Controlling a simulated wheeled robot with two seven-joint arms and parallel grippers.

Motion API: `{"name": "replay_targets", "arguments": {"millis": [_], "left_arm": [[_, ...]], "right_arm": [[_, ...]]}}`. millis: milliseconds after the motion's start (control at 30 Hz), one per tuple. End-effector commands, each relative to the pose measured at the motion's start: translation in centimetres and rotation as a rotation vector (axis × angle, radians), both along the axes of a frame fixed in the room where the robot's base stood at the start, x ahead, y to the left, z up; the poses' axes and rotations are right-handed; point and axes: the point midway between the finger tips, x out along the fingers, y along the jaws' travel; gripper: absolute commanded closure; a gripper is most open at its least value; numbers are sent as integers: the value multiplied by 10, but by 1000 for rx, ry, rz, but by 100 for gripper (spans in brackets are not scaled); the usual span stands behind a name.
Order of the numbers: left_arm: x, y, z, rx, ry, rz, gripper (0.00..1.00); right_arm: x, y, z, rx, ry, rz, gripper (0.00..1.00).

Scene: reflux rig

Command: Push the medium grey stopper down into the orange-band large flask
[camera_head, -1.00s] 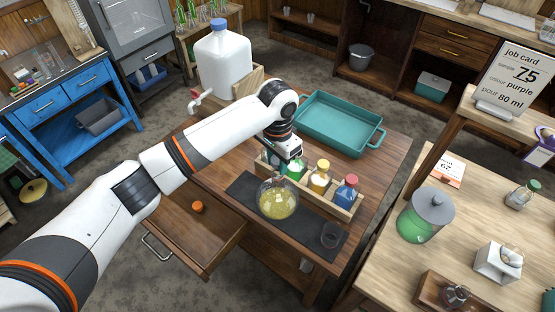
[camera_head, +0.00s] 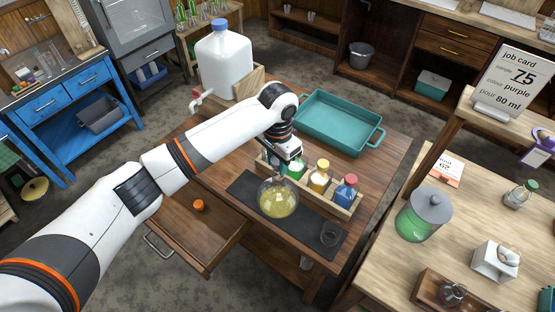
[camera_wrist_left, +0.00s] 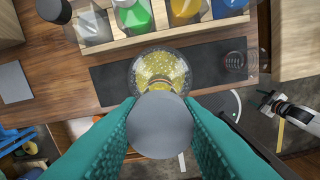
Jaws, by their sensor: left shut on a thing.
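The large round flask (camera_head: 278,201) holds yellow liquid and stands upright on a dark mat. In the left wrist view the flask (camera_wrist_left: 163,66) is partly covered by the grey stopper (camera_wrist_left: 160,125), seen from above as a round disc. My left gripper (camera_wrist_left: 160,120) is shut on the stopper, with a teal finger on each side. I cannot tell how deep the stopper sits in the neck.
A wooden rack (camera_head: 341,205) with several coloured bottles stands close behind the flask. A drawer (camera_head: 190,232) with an orange stopper (camera_head: 198,205) is open in front. A teal tray (camera_head: 340,124) is behind.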

Motion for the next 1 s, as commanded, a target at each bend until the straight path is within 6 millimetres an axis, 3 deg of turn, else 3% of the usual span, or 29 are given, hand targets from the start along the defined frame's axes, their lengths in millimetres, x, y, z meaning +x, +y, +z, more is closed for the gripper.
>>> {"name": "replay_targets", "arguments": {"millis": [1000], "left_arm": [[0, 0, -12, -1, 1, 0, 91]], "right_arm": [[0, -1, 2, -1, 0, -1, 47]]}}
